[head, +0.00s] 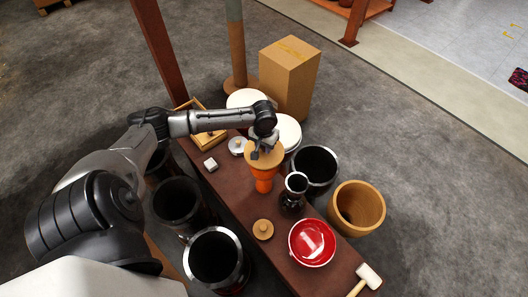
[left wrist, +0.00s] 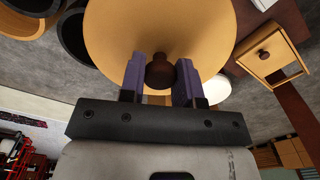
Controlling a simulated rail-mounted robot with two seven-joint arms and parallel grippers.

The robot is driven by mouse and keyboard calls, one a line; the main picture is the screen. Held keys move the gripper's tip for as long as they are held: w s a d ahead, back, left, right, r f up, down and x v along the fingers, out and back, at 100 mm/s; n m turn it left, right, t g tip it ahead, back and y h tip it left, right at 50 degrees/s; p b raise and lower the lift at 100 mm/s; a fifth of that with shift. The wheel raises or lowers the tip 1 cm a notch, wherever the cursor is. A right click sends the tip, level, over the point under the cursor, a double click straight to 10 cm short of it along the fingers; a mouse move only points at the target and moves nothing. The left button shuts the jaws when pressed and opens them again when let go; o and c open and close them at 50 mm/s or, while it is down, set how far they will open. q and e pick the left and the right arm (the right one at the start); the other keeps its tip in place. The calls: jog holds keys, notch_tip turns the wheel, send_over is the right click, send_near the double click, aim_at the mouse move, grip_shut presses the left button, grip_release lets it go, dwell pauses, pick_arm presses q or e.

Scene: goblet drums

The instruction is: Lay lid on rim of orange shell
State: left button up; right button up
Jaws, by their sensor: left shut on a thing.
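The lid (head: 258,160) is a round tan disc directly over the orange shell (head: 264,184), which stands upright on the brown bench and narrows at its waist. The lid hides the shell's rim, so I cannot tell whether the two touch. My left gripper (head: 262,149) is above the lid, pointing down. In the left wrist view the lid (left wrist: 195,30) fills the upper middle, and the purple fingers of the left gripper (left wrist: 160,78) are shut on its dark brown knob (left wrist: 160,70). My right gripper is in neither view.
The brown bench (head: 228,190) also bears a black goblet shell (head: 292,193), a red bowl (head: 312,242), a small wooden knobbed disc (head: 263,229), a mallet (head: 368,276) and a wooden tray (head: 208,140). Black drums stand left of it; a wooden drum (head: 357,207) stands right.

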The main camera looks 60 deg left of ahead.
aim_at(264, 151)
pick_arm(q)
notch_tip(264, 151, down, 4)
jog(key=shift+r+b, duration=0.1)
jog(key=shift+b, duration=0.6)
jog(key=o, duration=1)
